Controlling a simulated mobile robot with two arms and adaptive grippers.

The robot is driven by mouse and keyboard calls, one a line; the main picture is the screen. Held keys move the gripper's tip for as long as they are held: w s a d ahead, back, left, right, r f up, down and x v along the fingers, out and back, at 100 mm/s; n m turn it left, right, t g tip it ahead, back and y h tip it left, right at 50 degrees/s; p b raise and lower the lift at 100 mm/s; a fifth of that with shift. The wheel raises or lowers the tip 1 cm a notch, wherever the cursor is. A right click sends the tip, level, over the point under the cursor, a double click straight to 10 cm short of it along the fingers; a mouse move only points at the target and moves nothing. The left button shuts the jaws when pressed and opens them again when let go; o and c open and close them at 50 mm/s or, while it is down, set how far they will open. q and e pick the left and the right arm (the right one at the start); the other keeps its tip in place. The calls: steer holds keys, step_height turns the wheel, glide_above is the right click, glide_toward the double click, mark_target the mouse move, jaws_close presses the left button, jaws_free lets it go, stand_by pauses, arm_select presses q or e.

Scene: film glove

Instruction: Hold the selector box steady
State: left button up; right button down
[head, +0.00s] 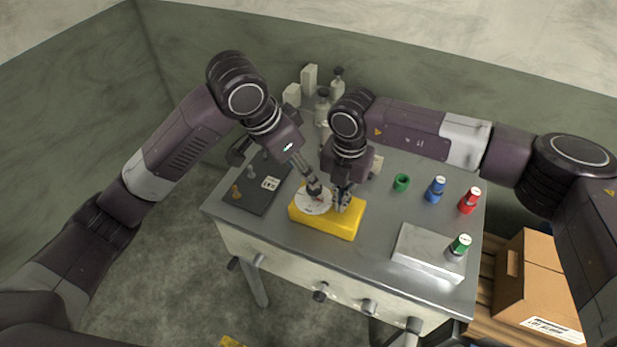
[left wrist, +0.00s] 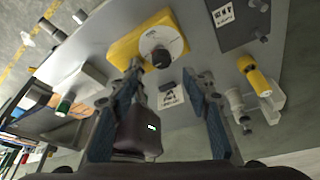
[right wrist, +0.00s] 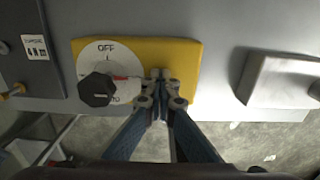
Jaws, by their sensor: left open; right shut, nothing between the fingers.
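The yellow selector box (head: 338,224) lies flat near the front edge of the grey table. It also shows in the left wrist view (left wrist: 126,48) and the right wrist view (right wrist: 188,58). Its white dial (right wrist: 112,54) reads "OFF" at the top and carries a black knob (right wrist: 97,90) with a red mark. My right gripper (right wrist: 161,76) is shut and empty, its tips over the box right of the dial; I cannot tell whether they touch. My left gripper (left wrist: 163,88) is open and empty. In the head view it (head: 316,190) is near the dial, partly overlapping it.
A dark panel (head: 256,192) lies left of the box. Bottles are behind. A cardboard box (head: 535,285) sits beside the table.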

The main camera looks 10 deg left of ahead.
arm_select(q)
steer(key=v, duration=0.4)
